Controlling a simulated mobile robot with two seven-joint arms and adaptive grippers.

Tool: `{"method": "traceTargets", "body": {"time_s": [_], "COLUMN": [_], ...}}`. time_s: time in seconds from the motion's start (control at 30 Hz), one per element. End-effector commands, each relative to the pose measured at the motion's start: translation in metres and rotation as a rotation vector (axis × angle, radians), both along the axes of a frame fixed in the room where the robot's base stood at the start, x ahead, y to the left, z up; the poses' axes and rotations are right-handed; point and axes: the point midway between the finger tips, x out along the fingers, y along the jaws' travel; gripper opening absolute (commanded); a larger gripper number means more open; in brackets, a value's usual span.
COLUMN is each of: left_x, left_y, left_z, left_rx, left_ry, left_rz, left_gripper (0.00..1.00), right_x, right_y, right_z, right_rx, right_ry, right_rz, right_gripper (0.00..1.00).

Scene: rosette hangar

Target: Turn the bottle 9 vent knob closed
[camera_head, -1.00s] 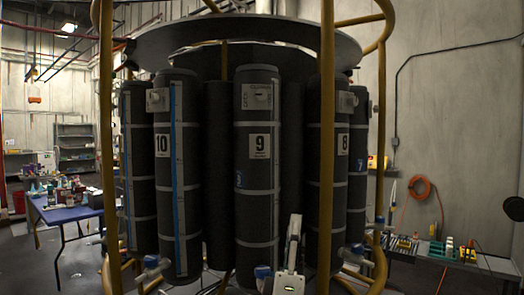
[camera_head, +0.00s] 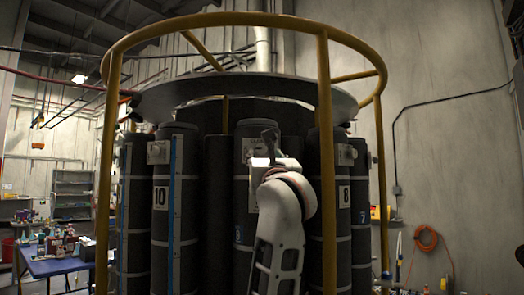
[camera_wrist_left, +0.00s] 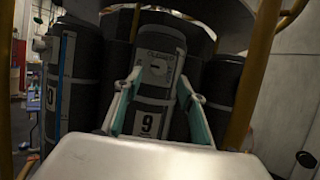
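Bottle 9 (camera_head: 243,215) is a dark upright cylinder behind the yellow frame. The left wrist view shows its number plate (camera_wrist_left: 148,122) and, higher up, a pale plate with the vent knob (camera_wrist_left: 158,66), small and dim. In the head view my left gripper (camera_head: 266,138) is raised in front of the bottle's top and hides the knob. In the left wrist view, the gripper's two teal-lined fingers (camera_wrist_left: 160,76) are spread and empty, with the knob plate seen between their tips. I cannot tell whether they touch anything. My right gripper is not in view.
Yellow posts (camera_head: 326,180) and a top ring (camera_head: 250,19) surround the bottles, with one post close right of my left arm. Bottle 10 (camera_head: 172,225) and bottle 8 (camera_head: 343,220) stand on either side. A blue table (camera_head: 55,266) stands at left.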

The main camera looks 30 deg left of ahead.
Motion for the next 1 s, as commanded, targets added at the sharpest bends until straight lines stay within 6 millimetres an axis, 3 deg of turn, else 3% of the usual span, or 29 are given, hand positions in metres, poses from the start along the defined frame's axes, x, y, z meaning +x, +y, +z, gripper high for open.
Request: {"method": "traceTargets", "body": {"time_s": [0.43,0.83,0.87,1.0], "left_x": [0.043,0.050,0.050,0.050], "left_y": [0.039,0.044,0.044,0.044], "left_z": [0.025,0.027,0.027,0.027], "left_rx": [0.003,0.002,0.002,0.002], "left_ry": [0.001,0.001,0.001,0.001], "left_rz": [0.006,0.005,0.005,0.005], "left_gripper": [0.40,0.40,0.37,0.01], "right_x": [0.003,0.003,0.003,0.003], "right_y": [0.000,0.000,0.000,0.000], "right_z": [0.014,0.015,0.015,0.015], "right_rx": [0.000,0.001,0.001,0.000], "right_ry": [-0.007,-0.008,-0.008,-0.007], "right_rz": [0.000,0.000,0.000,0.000], "right_gripper": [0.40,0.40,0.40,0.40]}}
